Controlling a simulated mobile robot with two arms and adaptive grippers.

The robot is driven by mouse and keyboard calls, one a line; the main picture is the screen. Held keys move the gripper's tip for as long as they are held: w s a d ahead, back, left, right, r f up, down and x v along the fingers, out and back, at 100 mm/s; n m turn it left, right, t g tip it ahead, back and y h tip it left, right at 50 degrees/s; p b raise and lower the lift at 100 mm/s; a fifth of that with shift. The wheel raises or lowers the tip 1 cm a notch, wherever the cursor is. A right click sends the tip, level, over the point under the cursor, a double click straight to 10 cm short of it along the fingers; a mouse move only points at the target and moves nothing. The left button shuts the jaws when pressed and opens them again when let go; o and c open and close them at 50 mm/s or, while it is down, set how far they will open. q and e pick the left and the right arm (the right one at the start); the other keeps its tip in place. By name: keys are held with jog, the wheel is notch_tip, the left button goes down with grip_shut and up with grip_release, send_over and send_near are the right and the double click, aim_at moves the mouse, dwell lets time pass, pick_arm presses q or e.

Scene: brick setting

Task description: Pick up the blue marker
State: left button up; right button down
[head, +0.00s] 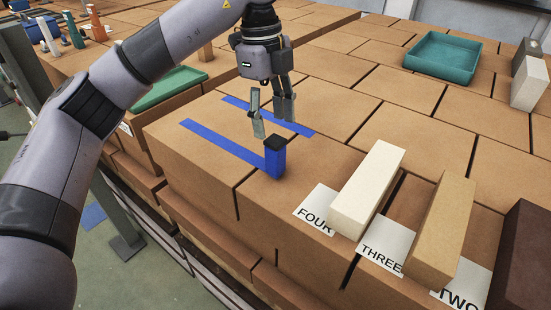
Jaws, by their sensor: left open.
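The blue marker (274,161) is a short upright blue block with a black top. It stands at the near end of a blue tape strip on the brown boxes. My left gripper (272,118) hangs just above and behind it in the head view, fingers pointing down. Its fingers are open with nothing between them, and they look apart from the marker. My right gripper is not in view.
A cream block (368,190), a tan block (440,226) and a dark brown block (524,262) stand by number labels to the right. A green tray (442,58) sits at the back right. Another green tray (170,90) lies behind my left arm.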

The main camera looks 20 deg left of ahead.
aim_at(274, 138)
pick_arm(q)
jog(key=f, duration=0.3)
jog(key=shift+d+f, duration=0.2)
jog(key=shift+f+p, duration=0.15)
jog(key=shift+p, duration=0.15)
jog(key=shift+s+d+f+p, duration=0.15)
jog(key=shift+s+f+p, duration=0.05)
jog(key=shift+f+p, duration=0.1)
jog(key=f, duration=0.1)
jog(key=f+p, duration=0.1)
jog(key=f, duration=0.1)
jog(key=shift+s+d+f, duration=0.25)
jog(key=shift+d, duration=0.05)
jog(key=shift+f, duration=0.45)
grip_shut()
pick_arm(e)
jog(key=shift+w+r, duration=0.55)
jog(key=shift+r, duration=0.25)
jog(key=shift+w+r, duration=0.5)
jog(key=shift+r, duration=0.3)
